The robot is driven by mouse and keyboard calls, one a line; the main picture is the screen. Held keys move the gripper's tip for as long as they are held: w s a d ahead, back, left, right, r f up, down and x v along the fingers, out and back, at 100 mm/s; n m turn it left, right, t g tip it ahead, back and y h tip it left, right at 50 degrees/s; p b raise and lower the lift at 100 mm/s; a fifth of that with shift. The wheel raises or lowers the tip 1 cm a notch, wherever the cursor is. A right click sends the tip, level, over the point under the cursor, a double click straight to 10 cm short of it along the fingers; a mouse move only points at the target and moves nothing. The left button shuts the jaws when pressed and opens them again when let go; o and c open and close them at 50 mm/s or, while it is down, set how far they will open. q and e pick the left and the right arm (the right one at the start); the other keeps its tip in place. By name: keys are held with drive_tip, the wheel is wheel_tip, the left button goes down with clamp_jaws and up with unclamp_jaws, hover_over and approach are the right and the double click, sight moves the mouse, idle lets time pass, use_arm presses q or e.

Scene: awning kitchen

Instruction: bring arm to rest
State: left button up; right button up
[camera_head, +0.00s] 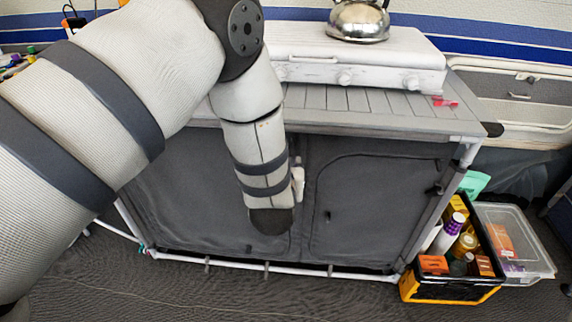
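My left arm (150,80) comes in from the left and fills much of the head view. It bends over the table, and its lower links (258,150) hang down in front of the grey cabinet. The arm's visible end (271,219) is dark, low before the cabinet front. The gripper fingers cannot be made out there. My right gripper is not in view.
A slatted grey table (385,101) tops the fabric cabinet (370,200). On it are a white stove (410,52), a metal kettle (358,20) and a small red item (444,101). A crate (445,291) of bottles stands at right by a clear box (522,245). Floor (200,300) in front is clear.

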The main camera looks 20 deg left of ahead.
use_arm(q)
drive_tip(key=shift+v, duration=1.2)
